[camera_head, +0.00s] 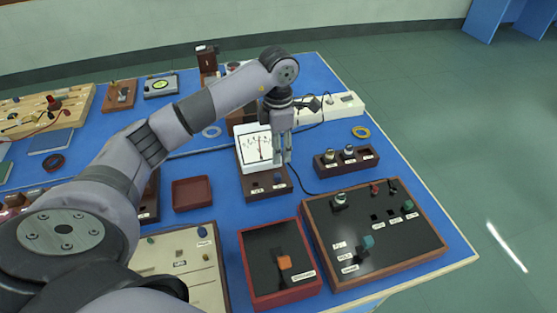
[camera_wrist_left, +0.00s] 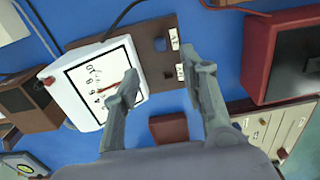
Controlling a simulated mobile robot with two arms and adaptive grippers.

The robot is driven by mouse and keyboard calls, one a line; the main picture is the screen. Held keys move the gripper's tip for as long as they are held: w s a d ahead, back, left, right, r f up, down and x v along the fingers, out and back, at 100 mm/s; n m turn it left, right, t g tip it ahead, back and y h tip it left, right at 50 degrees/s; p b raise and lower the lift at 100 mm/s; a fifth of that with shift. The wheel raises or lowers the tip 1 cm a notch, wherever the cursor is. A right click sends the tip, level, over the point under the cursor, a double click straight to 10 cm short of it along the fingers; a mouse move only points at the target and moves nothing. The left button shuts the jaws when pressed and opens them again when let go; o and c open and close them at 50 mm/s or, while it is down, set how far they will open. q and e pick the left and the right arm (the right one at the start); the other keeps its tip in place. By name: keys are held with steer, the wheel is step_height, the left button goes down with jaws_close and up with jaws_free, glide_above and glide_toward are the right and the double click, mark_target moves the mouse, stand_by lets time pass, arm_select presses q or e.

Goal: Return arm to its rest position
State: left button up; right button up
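My left arm reaches in from the left of the head view, and its gripper (camera_head: 281,158) points down beside the white meter (camera_head: 252,150) with a dial and red needle. In the left wrist view the gripper's two fingers (camera_wrist_left: 162,92) stand apart with nothing between them. The meter's dial (camera_wrist_left: 88,85) lies left of the fingers, and its brown base (camera_wrist_left: 160,48) lies behind them. The gripper appears to be above the meter's base; I cannot tell whether it touches anything. My right gripper is not in view.
The blue table (camera_head: 215,220) carries a red-framed box (camera_head: 250,295), a large brown-framed panel (camera_head: 420,235), a socketed block (camera_head: 346,160), a small red tray (camera_head: 192,192) and a white power strip (camera_head: 343,104). A black cable runs beside the meter. Open floor lies to the right.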

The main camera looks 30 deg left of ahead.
arm_select(q)
steer(key=shift+r, duration=1.1)
